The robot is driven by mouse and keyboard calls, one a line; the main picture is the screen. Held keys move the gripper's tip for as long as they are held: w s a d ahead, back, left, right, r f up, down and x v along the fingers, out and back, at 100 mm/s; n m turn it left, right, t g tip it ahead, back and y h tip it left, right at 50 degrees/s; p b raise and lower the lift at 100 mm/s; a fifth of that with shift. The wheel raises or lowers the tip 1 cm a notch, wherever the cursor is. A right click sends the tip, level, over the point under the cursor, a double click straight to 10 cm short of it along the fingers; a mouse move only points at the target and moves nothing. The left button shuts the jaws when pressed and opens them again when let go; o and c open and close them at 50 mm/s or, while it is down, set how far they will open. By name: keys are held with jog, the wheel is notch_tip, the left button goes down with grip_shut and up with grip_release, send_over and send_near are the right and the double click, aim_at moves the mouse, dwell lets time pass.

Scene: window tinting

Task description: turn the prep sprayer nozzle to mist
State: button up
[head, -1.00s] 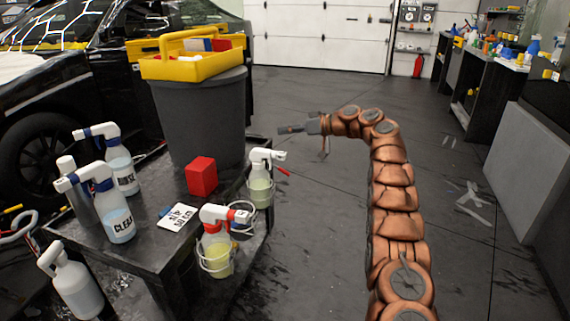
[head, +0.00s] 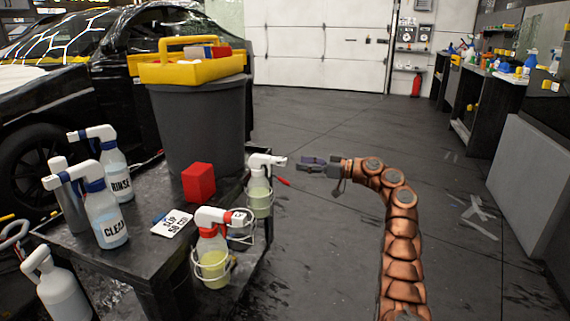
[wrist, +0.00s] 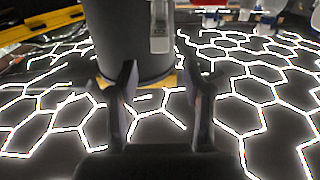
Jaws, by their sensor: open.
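Two sprayers with pale yellow liquid hang in wire rings on the cart's right side. The rear one (head: 259,195) has a white head with its nozzle pointing right, and a red piece beside it. The front one (head: 213,262) has a white head, red collar and red band near the nozzle. I cannot read which is the prep sprayer. My gripper (head: 314,162) is open and empty, just right of the rear sprayer's nozzle, pointing left with a small gap. In the wrist view the two fingers (wrist: 161,68) stand apart with nothing between them.
The dark cart (head: 150,262) also carries the RINSE bottle (head: 116,180), the CLEAR-looking bottle (head: 106,220), a red block (head: 198,182) and a card (head: 172,223). A grey bin (head: 200,125) with a yellow caddy (head: 190,72) stands behind. The floor right of the cart is open.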

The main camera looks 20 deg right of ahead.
aim_at(285, 159)
jog(key=b+x, duration=0.1)
jog(key=x, duration=0.6)
jog(key=shift+a, duration=0.1)
jog(key=shift+c, duration=0.4)
grip_shut()
